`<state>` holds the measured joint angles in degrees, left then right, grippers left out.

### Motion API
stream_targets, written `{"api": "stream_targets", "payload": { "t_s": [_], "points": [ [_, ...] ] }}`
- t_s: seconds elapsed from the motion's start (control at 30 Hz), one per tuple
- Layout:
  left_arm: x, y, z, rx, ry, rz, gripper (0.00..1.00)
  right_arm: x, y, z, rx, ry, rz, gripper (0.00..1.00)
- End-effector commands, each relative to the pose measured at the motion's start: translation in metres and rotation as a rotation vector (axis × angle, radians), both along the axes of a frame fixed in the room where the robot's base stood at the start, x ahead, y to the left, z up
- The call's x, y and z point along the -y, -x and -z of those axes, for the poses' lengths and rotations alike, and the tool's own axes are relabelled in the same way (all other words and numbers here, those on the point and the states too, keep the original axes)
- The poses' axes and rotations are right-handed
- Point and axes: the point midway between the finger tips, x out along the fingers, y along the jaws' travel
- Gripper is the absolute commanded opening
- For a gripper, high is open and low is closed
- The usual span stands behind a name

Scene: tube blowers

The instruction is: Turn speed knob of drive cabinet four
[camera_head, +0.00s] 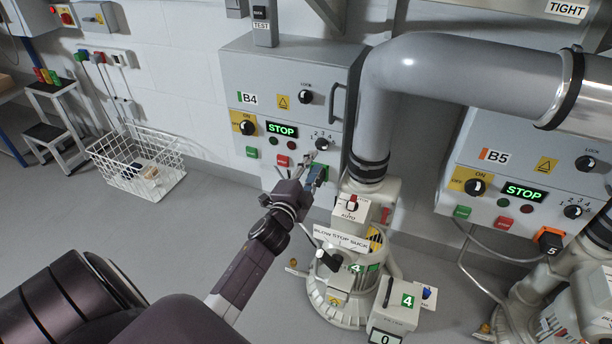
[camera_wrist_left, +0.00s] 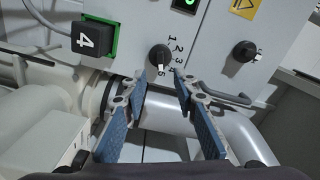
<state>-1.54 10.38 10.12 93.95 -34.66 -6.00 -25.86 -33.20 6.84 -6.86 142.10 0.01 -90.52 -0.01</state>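Drive cabinet four, labelled B4 (camera_head: 247,99), is a grey wall box with a lit green STOP display (camera_head: 282,130). Its black speed knob (camera_head: 322,144) sits to the right of the display, with numerals around it. In the left wrist view the speed knob (camera_wrist_left: 160,58) lies just ahead of the gap between my fingertips, and its numerals curve around it. My left gripper (camera_head: 312,168) is open, just below the knob in the head view. Its two blue-padded fingers also show in the left wrist view (camera_wrist_left: 160,84), apart and empty. My right gripper is not in view.
A black plug marked 4 (camera_wrist_left: 86,40) and the lock knob (camera_wrist_left: 241,52) flank the speed knob in the left wrist view. A thick grey pipe (camera_head: 455,70) runs right of the cabinet. Cabinet B5 (camera_head: 540,160) stands further right, a wire basket (camera_head: 128,172) at left.

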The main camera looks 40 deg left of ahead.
Motion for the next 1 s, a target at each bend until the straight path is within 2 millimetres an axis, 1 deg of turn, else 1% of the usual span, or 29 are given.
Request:
{"api": "stream_targets", "payload": {
  "t_s": [0.03, 0.1, 0.2, 0.33, 0.5, 1.0],
  "points": [
    [0.003, 0.012, 0.001, -0.002, 0.001, 0.001, 0.27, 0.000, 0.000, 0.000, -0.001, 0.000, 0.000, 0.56],
    [0.006, 0.024, 0.001, -0.001, 0.000, -0.001, 0.27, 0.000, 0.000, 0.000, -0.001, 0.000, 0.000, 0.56],
    [0.010, 0.039, 0.001, -0.001, 0.000, 0.000, 0.27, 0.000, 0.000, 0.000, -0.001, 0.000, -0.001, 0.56],
    [0.013, 0.051, 0.000, 0.000, 0.001, 0.000, 0.27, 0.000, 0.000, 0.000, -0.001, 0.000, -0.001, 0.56],
    [0.014, 0.056, 0.000, 0.001, -0.001, 0.000, 0.27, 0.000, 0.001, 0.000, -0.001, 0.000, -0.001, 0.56],
    [0.013, 0.056, 0.000, 0.001, -0.001, 0.000, 0.27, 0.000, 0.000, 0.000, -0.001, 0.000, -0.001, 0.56]
  ]
}}
